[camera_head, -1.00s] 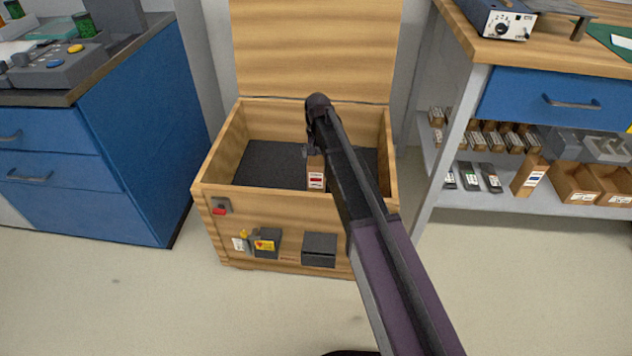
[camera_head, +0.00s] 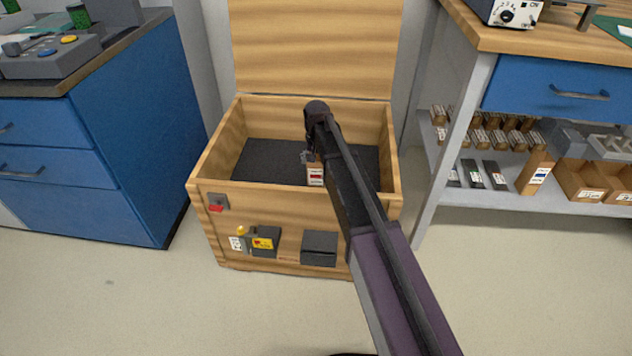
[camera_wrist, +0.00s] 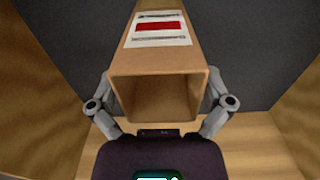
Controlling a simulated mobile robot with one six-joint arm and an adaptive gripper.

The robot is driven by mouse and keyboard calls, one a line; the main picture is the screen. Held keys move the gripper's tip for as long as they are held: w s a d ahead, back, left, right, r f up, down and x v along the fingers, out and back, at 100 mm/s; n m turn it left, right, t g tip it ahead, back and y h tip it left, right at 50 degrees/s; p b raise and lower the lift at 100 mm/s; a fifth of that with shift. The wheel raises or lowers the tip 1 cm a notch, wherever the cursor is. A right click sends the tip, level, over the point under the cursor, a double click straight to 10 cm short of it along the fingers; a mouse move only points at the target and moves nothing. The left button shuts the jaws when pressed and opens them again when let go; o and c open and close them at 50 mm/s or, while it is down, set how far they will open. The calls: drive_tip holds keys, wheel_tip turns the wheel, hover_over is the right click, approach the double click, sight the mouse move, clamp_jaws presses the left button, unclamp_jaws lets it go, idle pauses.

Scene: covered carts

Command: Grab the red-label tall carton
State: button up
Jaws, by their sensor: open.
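The red-label tall carton (camera_head: 315,176) stands inside the open wooden crate (camera_head: 203,184), near its front wall. In the wrist view the brown carton (camera_wrist: 157,63) shows its open top toward the camera and a white label with a red block on one side. My gripper (camera_head: 309,158) is over the crate, at the carton's top. In the wrist view its fingers (camera_wrist: 157,90) are spread, one on each side of the carton. I cannot tell whether they touch it. The fingertips are partly hidden by the carton.
The crate's raised lid (camera_head: 312,45) stands behind it. A blue cabinet (camera_head: 140,140) is on the left. A workbench shelf (camera_head: 500,198) with several small cartons and bins is on the right. The dark crate floor (camera_head: 265,160) looks clear left of the carton.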

drive_tip(key=shift+f, duration=0.25)
idle(0.4)
drive_tip(key=c, duration=0.9)
drive_tip(key=shift+r, duration=0.2)
wheel_tip(320, 180, up, 10)
drive_tip(key=p, duration=0.9)
drive_tip(key=shift+f+p, duration=0.2)
drive_tip(key=shift+p, duration=0.2)
